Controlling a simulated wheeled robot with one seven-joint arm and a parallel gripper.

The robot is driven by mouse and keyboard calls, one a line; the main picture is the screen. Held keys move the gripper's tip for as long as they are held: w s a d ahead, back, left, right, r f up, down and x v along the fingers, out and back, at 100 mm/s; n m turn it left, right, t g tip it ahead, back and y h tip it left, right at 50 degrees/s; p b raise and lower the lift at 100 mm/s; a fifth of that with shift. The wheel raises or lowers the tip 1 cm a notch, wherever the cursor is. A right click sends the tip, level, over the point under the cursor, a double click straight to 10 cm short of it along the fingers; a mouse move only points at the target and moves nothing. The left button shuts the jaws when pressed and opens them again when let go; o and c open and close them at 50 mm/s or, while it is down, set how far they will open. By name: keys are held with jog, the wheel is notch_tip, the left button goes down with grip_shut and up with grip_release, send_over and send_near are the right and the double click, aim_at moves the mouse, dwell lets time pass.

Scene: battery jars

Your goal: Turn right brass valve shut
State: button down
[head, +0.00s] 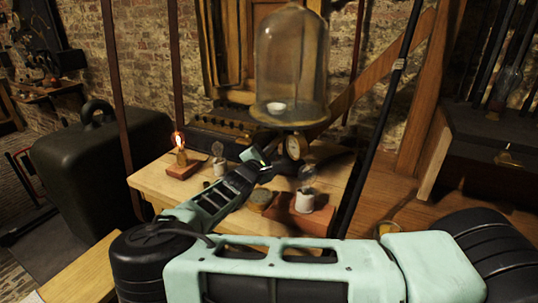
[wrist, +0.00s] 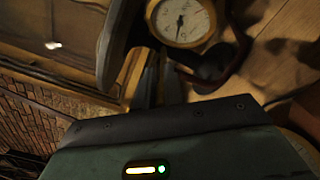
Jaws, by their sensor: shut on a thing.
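My gripper (head: 263,172) reaches over the wooden bench to the base of the glass bell jar, just left of a round brass-rimmed gauge (head: 294,147). The gauge also shows at the top of the wrist view (wrist: 183,18), its white dial facing the camera. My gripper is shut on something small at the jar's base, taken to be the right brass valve. The valve itself is hidden by the gripper in both views, so its angle cannot be told. The glass bell jar (head: 291,60) stands upright on its plate, with a small white dish inside.
A lit bulb on a wooden block (head: 183,167) stands at the bench's left. An unlit bulb in a white holder (head: 305,200) stands right of my gripper, and another (head: 219,165) to its left. A dark post rises close on the right.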

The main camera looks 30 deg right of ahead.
jog(key=shift+s+d+f+m+b, duration=0.1)
jog(key=shift+f+m+b, duration=0.2)
jog(key=shift+m+b, duration=0.8)
jog(key=shift+s+f+m+b, duration=0.1)
jog(key=shift+f+m+b, duration=0.15)
jog(key=shift+m+b, duration=0.8)
jog(key=shift+s+d+f+m+b, duration=0.1)
jog(key=shift+f+m+b, duration=0.35)
jog(key=shift+m, duration=1.1)
jog(key=shift+r, duration=0.15)
jog(key=c, duration=1.5)
grip_release()
jog(key=shift+a, duration=0.15)
jog(key=b+v, duration=0.2)
jog(key=v, duration=1.5)
jog(key=shift+b, duration=0.4)
jog(key=shift+a, duration=0.15)
